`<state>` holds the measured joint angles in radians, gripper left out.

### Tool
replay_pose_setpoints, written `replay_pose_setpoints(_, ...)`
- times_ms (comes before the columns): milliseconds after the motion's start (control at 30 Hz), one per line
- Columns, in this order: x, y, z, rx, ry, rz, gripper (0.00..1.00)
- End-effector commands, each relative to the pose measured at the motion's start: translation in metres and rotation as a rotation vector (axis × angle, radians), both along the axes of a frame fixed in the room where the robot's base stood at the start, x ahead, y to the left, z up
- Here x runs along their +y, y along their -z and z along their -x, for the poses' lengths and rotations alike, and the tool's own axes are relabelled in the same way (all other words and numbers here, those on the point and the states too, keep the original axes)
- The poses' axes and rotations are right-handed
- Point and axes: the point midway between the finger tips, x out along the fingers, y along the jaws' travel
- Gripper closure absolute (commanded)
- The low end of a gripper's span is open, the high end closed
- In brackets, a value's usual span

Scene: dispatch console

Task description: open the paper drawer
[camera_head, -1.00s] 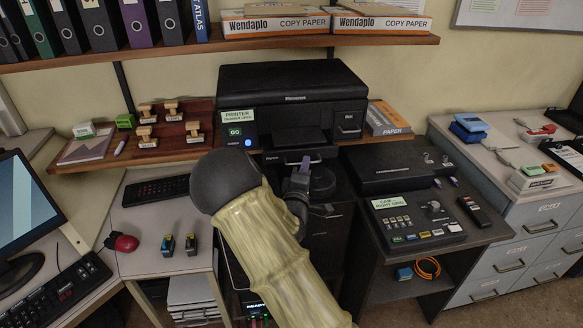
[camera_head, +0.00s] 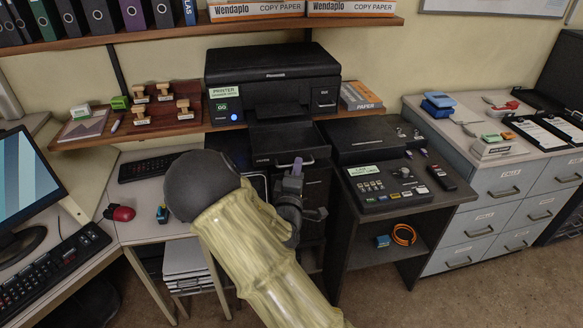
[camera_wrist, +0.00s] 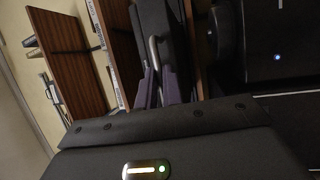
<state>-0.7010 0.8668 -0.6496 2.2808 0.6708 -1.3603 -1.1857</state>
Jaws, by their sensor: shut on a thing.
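The black printer (camera_head: 272,65) stands on the wooden shelf. The paper drawer (camera_head: 280,136) sticks out toward me from its lower front, with its dark top showing. My gripper (camera_head: 297,166) is at the drawer's front, shut on its handle. In the wrist view, the purple fingers of my gripper (camera_wrist: 161,88) close around the silver handle (camera_wrist: 153,52), with the dark paper drawer (camera_wrist: 174,38) beside it. My arm and fingers hide part of the drawer's front. The inside of the drawer is too dark to make out.
Rubber stamps (camera_head: 161,105) stand on the shelf left of the printer. A paper pack (camera_head: 360,96) lies to its right. A dark desk with a button panel (camera_head: 390,188) is close to my gripper's right. Open floor (camera_head: 465,290) shows at the lower right.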

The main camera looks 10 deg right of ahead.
Motion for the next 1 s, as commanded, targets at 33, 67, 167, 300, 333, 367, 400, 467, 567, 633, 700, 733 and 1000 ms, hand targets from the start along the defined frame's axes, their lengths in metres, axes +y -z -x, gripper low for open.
replay_pose_setpoints(33,-0.009,0.001,0.004,0.004,0.026,0.001,1.00)
replay_pose_setpoints(67,-0.008,0.001,0.004,0.004,0.024,0.001,1.00)
replay_pose_setpoints(167,-0.006,0.001,0.004,0.005,0.021,0.002,1.00)
replay_pose_setpoints(300,-0.003,0.001,0.004,0.005,0.017,0.001,1.00)
replay_pose_setpoints(333,-0.003,0.001,0.004,0.005,0.016,0.002,1.00)
replay_pose_setpoints(367,-0.002,0.001,0.004,0.005,0.015,0.002,1.00)
replay_pose_setpoints(400,-0.001,0.001,0.004,0.005,0.014,0.002,1.00)
replay_pose_setpoints(467,0.000,0.001,0.004,0.005,0.011,0.002,0.83)
replay_pose_setpoints(567,0.004,0.000,0.003,0.003,0.003,0.001,0.83)
replay_pose_setpoints(633,0.006,0.000,0.003,0.003,-0.002,0.001,0.83)
replay_pose_setpoints(700,0.007,0.000,0.003,0.002,-0.005,0.001,0.83)
replay_pose_setpoints(733,0.008,0.000,0.003,0.002,-0.006,0.001,0.83)
replay_pose_setpoints(1000,0.020,0.006,0.024,0.004,-0.012,0.001,0.83)
